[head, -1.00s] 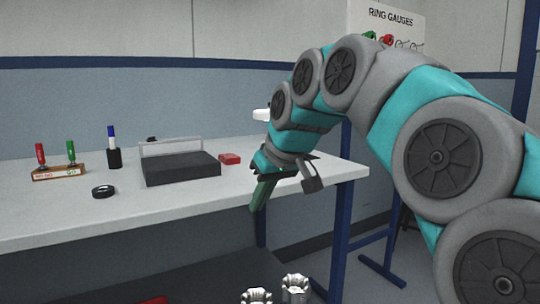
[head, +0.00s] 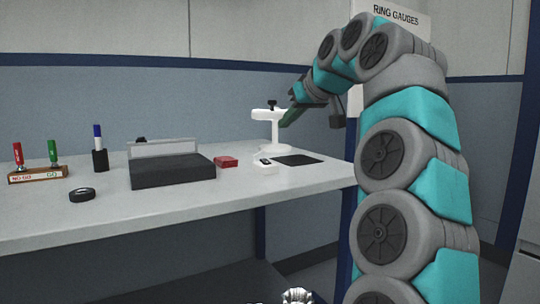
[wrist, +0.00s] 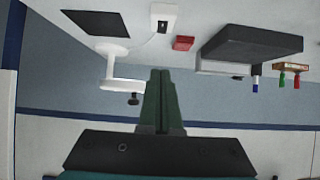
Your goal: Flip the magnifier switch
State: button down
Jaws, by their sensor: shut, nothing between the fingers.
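The white magnifier (head: 269,145) stands upright at the back right of the table, with a round head and a dark knob on top. It also shows upside down in the wrist view (wrist: 112,66). The switch is a small white box (head: 265,168) with a dark rocker, lying in front of the magnifier. In the wrist view the switch box (wrist: 164,12) has a thin cable running towards the magnifier. My gripper (head: 284,121) is shut and empty, its green fingers level with the magnifier head and above the switch. Contact with the magnifier cannot be told.
A black mat (head: 300,160) lies right of the switch box, near the table's right edge. A red block (head: 226,162) and a dark surface plate (head: 172,172) lie to its left.

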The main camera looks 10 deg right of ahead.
jog(key=shift+d+r, duration=0.1)
dwell(0.3)
send_over(268, 162)
jog(key=s, duration=0.1)
jog(key=f, duration=0.5)
jog(key=shift+s+d+f, duration=0.1)
jog(key=shift+d+f, duration=0.1)
jog(key=shift+f, duration=0.05)
jog(key=shift+w+a+f+b, duration=0.15)
jog(key=shift+f+b, duration=0.35)
jog(key=shift+f, duration=0.5)
jog(key=shift+w+f+b, duration=0.25)
jog(key=shift+f+b, duration=0.25)
jog(key=shift+f, duration=0.45)
jog(key=shift+r+p, duration=0.15)
jog(key=shift+p, duration=0.45)
jog(key=shift+w+g+p, duration=0.15)
jog(key=shift+g+p, duration=0.15)
jog(key=shift+p, duration=0.35)
jog(key=shift+f, duration=0.35)
jog(key=shift+w+r, duration=0.1)
